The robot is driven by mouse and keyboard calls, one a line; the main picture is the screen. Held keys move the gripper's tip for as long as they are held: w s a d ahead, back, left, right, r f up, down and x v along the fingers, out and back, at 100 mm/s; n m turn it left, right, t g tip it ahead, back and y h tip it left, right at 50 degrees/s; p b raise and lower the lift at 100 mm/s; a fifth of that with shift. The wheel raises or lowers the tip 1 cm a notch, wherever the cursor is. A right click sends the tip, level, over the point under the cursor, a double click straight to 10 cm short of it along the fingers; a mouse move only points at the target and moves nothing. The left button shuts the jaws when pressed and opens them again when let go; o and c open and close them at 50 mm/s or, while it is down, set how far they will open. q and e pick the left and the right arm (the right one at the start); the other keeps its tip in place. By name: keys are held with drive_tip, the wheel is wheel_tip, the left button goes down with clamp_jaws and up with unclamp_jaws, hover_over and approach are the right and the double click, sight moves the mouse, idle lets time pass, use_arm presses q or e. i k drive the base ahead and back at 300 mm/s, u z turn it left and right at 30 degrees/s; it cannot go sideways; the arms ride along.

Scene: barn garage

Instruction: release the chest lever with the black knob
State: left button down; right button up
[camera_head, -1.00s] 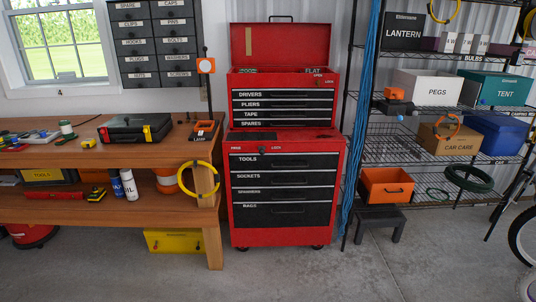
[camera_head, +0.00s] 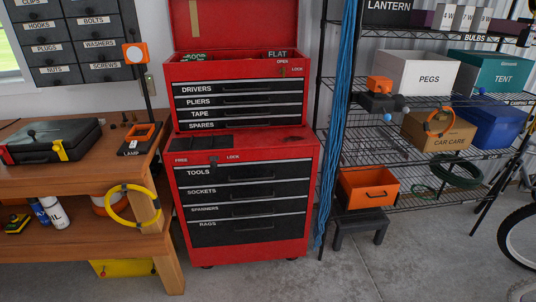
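The red tool chest (camera_head: 240,266) stands against the wall in the middle of the view, in two stacked parts. A small lever with a dark knob (camera_head: 213,159) sits at the top front of the lower cabinet, between the labels FREE and LOCK and nearer FREE. Another small lever (camera_head: 282,71) is on the upper box, near the labels OPEN and LOCK; its knob colour is too small to tell. The upper box's lid (camera_head: 240,24) is raised. The labelled drawers appear shut. Neither gripper is in view.
A wooden workbench (camera_head: 70,182) stands at the left with a black case (camera_head: 50,140) and a yellow ring (camera_head: 134,205). A wire shelf (camera_head: 375,145), an orange bin (camera_head: 367,188) and a dark stool (camera_head: 358,225) stand at the right. The floor before the chest is clear.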

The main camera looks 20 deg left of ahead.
sight(213, 164)
drive_tip(key=u, duration=0.05)
drive_tip(key=i, duration=1.15)
drive_tip(key=u, duration=0.3)
